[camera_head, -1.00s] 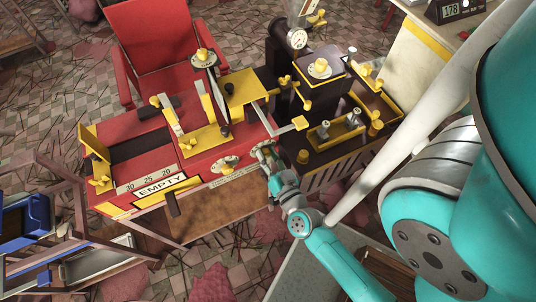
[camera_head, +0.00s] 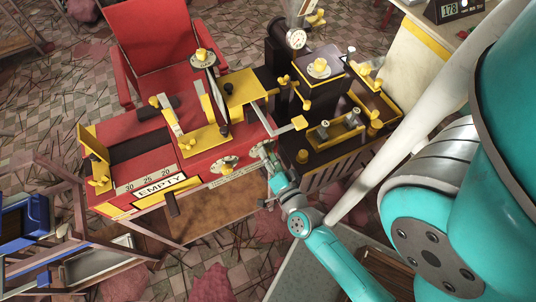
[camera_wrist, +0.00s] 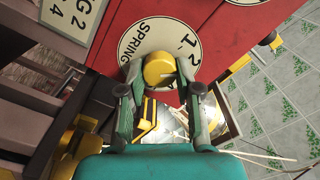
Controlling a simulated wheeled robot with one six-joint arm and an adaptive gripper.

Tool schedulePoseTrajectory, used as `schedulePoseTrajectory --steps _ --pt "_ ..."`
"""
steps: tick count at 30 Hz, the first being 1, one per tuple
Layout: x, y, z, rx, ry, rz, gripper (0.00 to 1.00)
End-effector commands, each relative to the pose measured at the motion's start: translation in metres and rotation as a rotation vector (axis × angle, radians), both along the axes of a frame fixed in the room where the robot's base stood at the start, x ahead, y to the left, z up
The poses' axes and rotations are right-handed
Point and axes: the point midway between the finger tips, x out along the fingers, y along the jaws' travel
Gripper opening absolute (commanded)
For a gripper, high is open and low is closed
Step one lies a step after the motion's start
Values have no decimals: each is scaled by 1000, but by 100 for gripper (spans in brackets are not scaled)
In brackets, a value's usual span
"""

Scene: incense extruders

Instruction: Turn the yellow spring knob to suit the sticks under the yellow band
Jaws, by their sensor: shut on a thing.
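The yellow spring knob (camera_wrist: 160,70) sits on a round white dial (camera_wrist: 146,42) marked SPRING with the figures 1 and 2, on a red panel in the wrist view. My gripper (camera_wrist: 158,80) has its two fingers on either side of the knob and is shut on it. In the head view my gripper (camera_head: 266,153) is at the front right corner of the red machine (camera_head: 195,155) and largely hides the knob and dial. I cannot make out sticks under a yellow band.
A sign reading EMPTY (camera_head: 160,187) and a plate marked 30, 25, 20 (camera_head: 146,179) are farther left. A dark machine with yellow fittings (camera_head: 335,136) stands close on the right.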

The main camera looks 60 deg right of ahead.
Motion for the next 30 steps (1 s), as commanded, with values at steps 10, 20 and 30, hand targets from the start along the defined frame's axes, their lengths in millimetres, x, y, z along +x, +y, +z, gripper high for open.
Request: schedulePoseTrajectory --steps 10,20,30 --pt "-1 0 -1 24 -16 -1 0" --pt "-1 0 -1 24 -15 -1 59" --pt "-2 2 -1 24 -15 0 59"
